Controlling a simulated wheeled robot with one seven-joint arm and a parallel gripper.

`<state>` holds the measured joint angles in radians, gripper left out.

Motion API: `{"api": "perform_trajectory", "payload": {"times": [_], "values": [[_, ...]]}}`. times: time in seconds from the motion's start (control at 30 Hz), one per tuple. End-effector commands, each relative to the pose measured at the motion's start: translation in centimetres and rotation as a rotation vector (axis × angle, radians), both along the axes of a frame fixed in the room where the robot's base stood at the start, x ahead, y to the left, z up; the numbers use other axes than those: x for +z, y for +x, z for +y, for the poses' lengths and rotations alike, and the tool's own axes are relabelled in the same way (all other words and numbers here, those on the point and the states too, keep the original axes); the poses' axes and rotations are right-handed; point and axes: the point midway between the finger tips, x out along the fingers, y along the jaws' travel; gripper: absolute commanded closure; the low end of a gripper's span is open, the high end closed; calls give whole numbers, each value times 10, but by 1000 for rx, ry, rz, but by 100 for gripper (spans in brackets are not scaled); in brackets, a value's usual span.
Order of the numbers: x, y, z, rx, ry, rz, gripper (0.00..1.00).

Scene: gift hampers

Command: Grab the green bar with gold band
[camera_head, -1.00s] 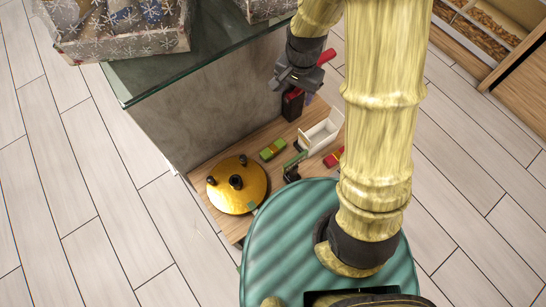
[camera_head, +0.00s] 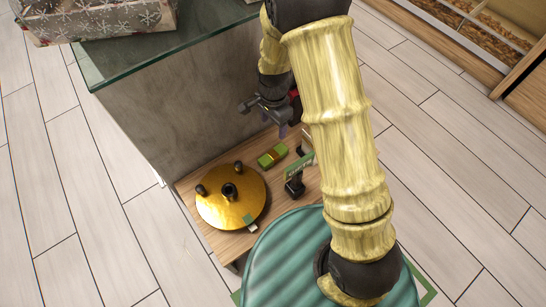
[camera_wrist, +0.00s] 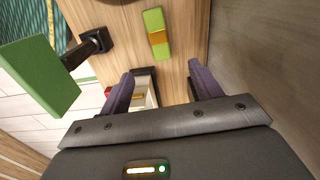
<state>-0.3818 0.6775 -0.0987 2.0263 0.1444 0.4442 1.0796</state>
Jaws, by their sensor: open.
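The green bar with a gold band (camera_head: 272,155) lies flat on a low wooden shelf, between a round gold stand and my arm. In the wrist view the green bar (camera_wrist: 154,21) lies beyond my fingertips, its gold band across its middle. My gripper (camera_head: 266,112) hangs above the shelf, up from the bar and close to the grey wall. In the wrist view my gripper (camera_wrist: 162,82) has its two purple fingers apart, with nothing held between them.
The gold round stand (camera_head: 231,197) with dark knobs sits left of the bar. A green sign on a black stand (camera_head: 298,176) stands just right of it; in the wrist view the sign (camera_wrist: 38,76) looms close at left. The grey counter wall (camera_head: 180,125) rises behind.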

Motion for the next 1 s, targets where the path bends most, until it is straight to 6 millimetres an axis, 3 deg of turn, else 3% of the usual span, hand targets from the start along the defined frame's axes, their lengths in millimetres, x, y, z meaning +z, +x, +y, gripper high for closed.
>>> {"api": "perform_trajectory", "payload": {"times": [0.17, 0.73, 1.0], "values": [[-13, 0, -1, 0, -1, 2, 36], [-112, -1, -1, 0, 0, 1, 36], [-122, 0, 0, 2, 1, -1, 36]]}}
